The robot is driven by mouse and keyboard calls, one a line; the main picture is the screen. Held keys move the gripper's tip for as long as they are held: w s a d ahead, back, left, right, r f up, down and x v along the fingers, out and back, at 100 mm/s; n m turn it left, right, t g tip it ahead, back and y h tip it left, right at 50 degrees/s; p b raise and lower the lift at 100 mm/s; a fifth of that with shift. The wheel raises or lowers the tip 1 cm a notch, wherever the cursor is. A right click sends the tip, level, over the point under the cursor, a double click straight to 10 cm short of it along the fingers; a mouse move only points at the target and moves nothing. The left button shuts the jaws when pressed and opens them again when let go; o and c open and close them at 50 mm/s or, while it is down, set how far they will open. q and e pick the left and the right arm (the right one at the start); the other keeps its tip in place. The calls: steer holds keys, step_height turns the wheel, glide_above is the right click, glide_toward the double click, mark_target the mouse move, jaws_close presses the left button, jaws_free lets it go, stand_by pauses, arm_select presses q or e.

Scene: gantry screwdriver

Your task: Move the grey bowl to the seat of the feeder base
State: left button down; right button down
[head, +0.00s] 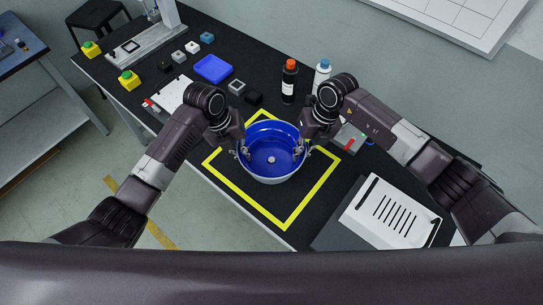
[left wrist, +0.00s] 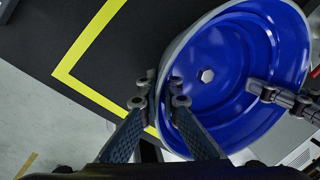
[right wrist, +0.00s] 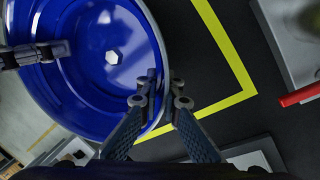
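The grey bowl (head: 270,178) has a grey outside and a glossy blue inside with a pale hex piece at its centre. It is over the yellow-outlined square on the black table; I cannot tell whether it touches the table. My left gripper (head: 243,152) is at its left rim, one finger inside and one outside, as the left wrist view (left wrist: 163,92) shows. My right gripper (head: 302,148) straddles the opposite rim the same way, also in the right wrist view (right wrist: 162,95). A grey unit with a red bar (head: 350,143) is partly hidden behind my right arm; I cannot tell whether it is the feeder base.
Two bottles, black (head: 289,85) and white (head: 321,75), stand behind the bowl. Bare table shows inside the yellow outline (head: 286,226).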

arm_select(q)
steer(key=shift+w+a+r, duration=0.15)
steer(key=shift+r, duration=0.1)
arm_select(e)
steer(key=shift+w+d+r, duration=0.1)
steer(key=shift+r, duration=0.15)
